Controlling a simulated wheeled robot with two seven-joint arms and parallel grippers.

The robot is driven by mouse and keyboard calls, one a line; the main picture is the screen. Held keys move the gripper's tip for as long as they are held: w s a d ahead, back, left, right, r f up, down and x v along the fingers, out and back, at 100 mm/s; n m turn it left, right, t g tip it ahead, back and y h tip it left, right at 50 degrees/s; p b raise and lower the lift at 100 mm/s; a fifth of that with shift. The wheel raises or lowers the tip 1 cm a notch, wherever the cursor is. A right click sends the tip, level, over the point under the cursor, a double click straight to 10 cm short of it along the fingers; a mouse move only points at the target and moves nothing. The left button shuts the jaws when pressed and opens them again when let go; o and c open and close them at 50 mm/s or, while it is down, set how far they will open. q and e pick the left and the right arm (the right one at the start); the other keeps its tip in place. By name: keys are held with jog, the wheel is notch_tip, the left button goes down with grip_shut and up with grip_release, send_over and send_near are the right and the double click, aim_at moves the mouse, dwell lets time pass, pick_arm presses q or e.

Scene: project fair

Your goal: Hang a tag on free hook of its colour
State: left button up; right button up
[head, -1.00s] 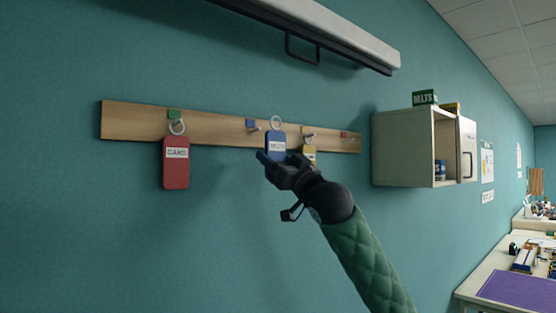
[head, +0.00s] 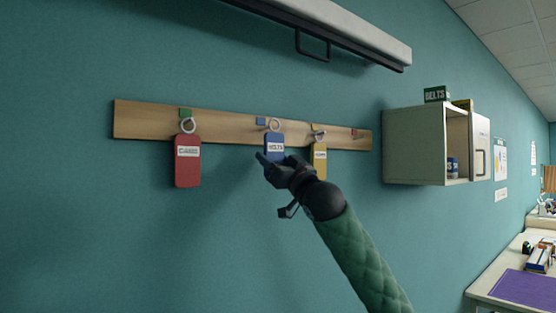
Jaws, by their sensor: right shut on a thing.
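My right gripper (head: 273,164) is shut on the lower part of a blue tag (head: 274,143) with a white label. The tag is upright, and its ring (head: 273,125) is at the hook beside the blue marker (head: 260,121). I cannot tell whether the ring is around that hook or just in front of it. A red tag (head: 187,170) hangs at the green marker (head: 185,113). A yellow tag (head: 319,164) hangs at the yellow marker (head: 314,127). The hook by the red marker (head: 355,132) at the right end holds no tag. My left gripper is out of view.
The wooden hook board (head: 150,120) is fixed to the teal wall. An open wall cabinet (head: 413,145) is to its right, with a green box (head: 437,94) on top. A long white casing (head: 350,30) is above. A table (head: 483,298) is at lower right.

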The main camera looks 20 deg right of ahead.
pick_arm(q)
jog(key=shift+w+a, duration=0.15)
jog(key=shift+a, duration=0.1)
pick_arm(e)
jog(key=w, duration=0.1)
jog(key=w+a, duration=0.1)
jog(key=w+f, duration=0.1)
jog(key=w, duration=0.1)
jog(key=shift+a+f, duration=0.1)
jog(key=shift+a, duration=0.15)
dwell(0.4)
jog(key=o, duration=0.9)
jog(key=shift+c, duration=0.2)
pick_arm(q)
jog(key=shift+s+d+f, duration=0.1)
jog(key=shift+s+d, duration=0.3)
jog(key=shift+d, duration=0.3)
